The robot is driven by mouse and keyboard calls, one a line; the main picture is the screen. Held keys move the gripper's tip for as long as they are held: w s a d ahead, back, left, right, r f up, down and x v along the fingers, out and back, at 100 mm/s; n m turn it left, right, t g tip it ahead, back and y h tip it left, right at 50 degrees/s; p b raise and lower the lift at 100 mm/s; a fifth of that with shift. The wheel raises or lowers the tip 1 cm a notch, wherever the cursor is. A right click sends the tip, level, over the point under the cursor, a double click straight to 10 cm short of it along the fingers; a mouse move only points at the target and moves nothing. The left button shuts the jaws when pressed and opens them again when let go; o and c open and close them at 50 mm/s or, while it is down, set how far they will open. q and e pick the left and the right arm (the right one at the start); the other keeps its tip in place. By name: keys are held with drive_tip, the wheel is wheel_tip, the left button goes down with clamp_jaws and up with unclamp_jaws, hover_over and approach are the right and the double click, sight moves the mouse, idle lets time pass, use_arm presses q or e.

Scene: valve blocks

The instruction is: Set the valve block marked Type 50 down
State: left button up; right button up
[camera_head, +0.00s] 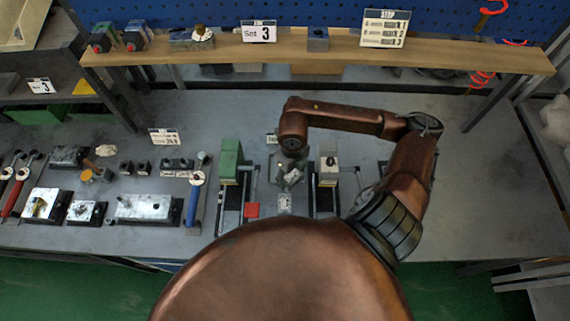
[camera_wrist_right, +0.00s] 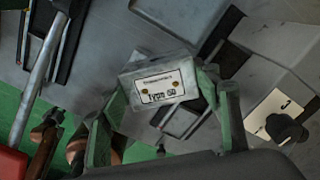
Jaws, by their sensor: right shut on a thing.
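The valve block marked Type 50 (camera_wrist_right: 158,82) is a grey metal block with a white label facing the wrist camera. My right gripper (camera_head: 290,180) is shut on it, with green fingers on both of its sides in the right wrist view. In the head view the gripper hangs over the workbench (camera_head: 330,112), between a green-topped fixture (camera_head: 230,160) and a cream-topped one (camera_head: 328,168). The pictures do not clearly show whether the block's underside touches anything. My left gripper is not in view.
A wooden shelf (camera_head: 290,50) with blocks and signs runs along the back. Several valve blocks and tools lie on the left of the bench, including a blue-handled tool (camera_head: 192,208). A red piece (camera_head: 252,210) lies near the front. The bench's right side is mostly clear.

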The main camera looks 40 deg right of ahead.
drive_tip(key=w+d+f, duration=0.1)
drive_tip(key=w+f, duration=0.1)
drive_tip(key=w+d+f, duration=0.2)
drive_tip(key=w+f, duration=0.1)
drive_tip(key=w+d+f, duration=0.2)
drive_tip(key=w, duration=0.1)
drive_tip(key=shift+w+f+p, duration=0.25)
drive_tip(key=shift+f+p, duration=0.1)
drive_tip(key=shift+f, duration=0.05)
drive_tip(key=shift+w+d+f, duration=0.15)
drive_tip(key=shift+f, duration=0.1)
drive_tip(key=shift+f+p, duration=0.3)
drive_tip(key=shift+f, duration=1.25)
drive_tip(key=shift+f, duration=0.15)
drive_tip(key=o, duration=1.5)
